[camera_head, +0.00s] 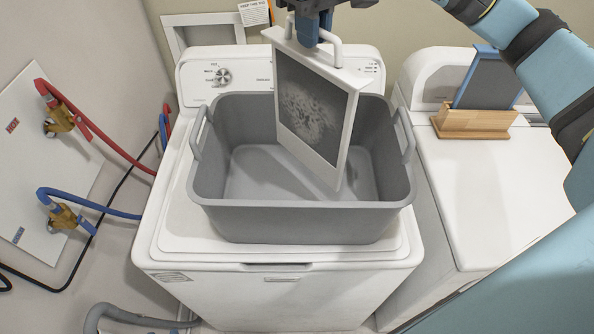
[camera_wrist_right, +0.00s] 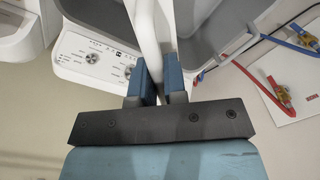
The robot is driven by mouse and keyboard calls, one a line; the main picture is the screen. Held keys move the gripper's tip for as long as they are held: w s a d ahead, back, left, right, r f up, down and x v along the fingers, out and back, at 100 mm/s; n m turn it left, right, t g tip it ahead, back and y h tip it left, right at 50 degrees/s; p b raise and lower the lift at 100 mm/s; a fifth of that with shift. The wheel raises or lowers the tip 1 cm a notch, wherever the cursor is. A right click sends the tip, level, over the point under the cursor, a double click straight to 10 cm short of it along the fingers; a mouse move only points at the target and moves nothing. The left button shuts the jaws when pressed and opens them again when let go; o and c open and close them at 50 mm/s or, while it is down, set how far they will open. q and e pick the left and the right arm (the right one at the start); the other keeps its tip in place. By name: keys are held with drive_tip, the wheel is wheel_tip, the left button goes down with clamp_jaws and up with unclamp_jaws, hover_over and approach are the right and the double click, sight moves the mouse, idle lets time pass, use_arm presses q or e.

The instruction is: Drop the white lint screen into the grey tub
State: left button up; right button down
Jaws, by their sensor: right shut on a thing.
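The white lint screen (camera_head: 313,105), a white frame with a grey mesh and a fuzzy lint patch, hangs tilted over the grey tub (camera_head: 300,222). Its lower end reaches down past the tub's rim line, and I see no contact with the tub. My right gripper (camera_head: 308,38) is shut on the screen's white handle at the top. In the right wrist view its blue fingers (camera_wrist_right: 160,85) close on the white handle (camera_wrist_right: 148,35). The tub stands on the white washer and looks empty. My left gripper is not in view.
The white washer (camera_head: 275,285) carries the tub. To the right, a second white machine (camera_head: 490,195) holds a wooden stand (camera_head: 472,122) with a blue-framed screen (camera_head: 489,80). Red (camera_head: 110,145) and blue (camera_head: 95,205) hoses run along the left wall.

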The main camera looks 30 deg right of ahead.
drive_tip(key=c, duration=1.1)
unclamp_jaws()
drive_tip(key=shift+r, duration=0.15)
wheel_tip(320, 180, up, 14)
drive_tip(key=shift+f, duration=0.2)
